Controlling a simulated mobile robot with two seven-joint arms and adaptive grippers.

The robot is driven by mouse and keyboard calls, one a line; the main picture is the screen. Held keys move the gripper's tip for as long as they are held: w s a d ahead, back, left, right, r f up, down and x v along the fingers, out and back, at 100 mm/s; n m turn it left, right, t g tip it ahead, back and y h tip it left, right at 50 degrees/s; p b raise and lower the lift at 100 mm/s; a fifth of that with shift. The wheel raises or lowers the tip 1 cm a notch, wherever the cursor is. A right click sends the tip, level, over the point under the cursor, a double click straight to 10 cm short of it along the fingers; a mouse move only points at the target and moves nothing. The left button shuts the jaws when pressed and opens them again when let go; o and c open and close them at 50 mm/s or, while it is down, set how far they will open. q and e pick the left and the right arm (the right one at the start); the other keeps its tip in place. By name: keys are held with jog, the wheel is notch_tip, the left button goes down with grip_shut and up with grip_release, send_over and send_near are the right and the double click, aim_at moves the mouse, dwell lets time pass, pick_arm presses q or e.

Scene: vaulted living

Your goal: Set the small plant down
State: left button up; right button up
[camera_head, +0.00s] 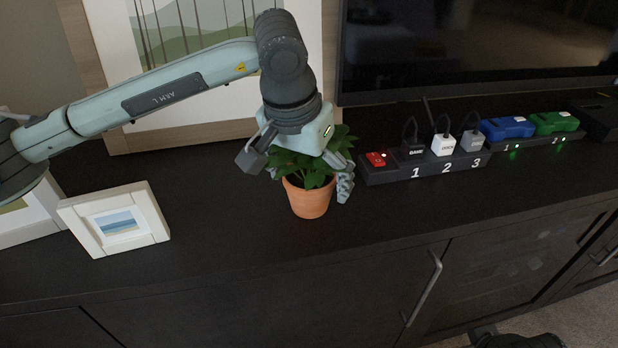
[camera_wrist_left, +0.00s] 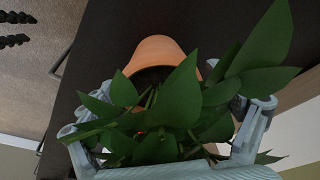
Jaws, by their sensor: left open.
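The small plant stands upright on the dark cabinet top (camera_head: 230,235), with green leaves and a terracotta pot (camera_head: 309,199). My left gripper (camera_head: 300,178) is open above and around it, with one finger on each side of the leaves. In the left wrist view, the leaves (camera_wrist_left: 165,105) fill the space between the fingers and hide parts of them. The pot (camera_wrist_left: 158,52) shows beyond the leaves there. I cannot tell whether the fingers touch the plant. Only a dark part at the bottom right edge of the head view may belong to my right arm; its gripper jaws do not show clearly.
A white picture frame (camera_head: 115,220) stands left of the plant. A power strip (camera_head: 425,168) with a red switch and numbered plugs lies to the right, with blue (camera_head: 507,127) and green (camera_head: 556,122) devices beyond. A television (camera_head: 470,45) stands behind. The cabinet top before the frame is clear.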

pick_arm(q)
jog(key=v, duration=1.1)
jog(key=shift+s+a+r, duration=0.1)
jog(key=shift+r, duration=0.25)
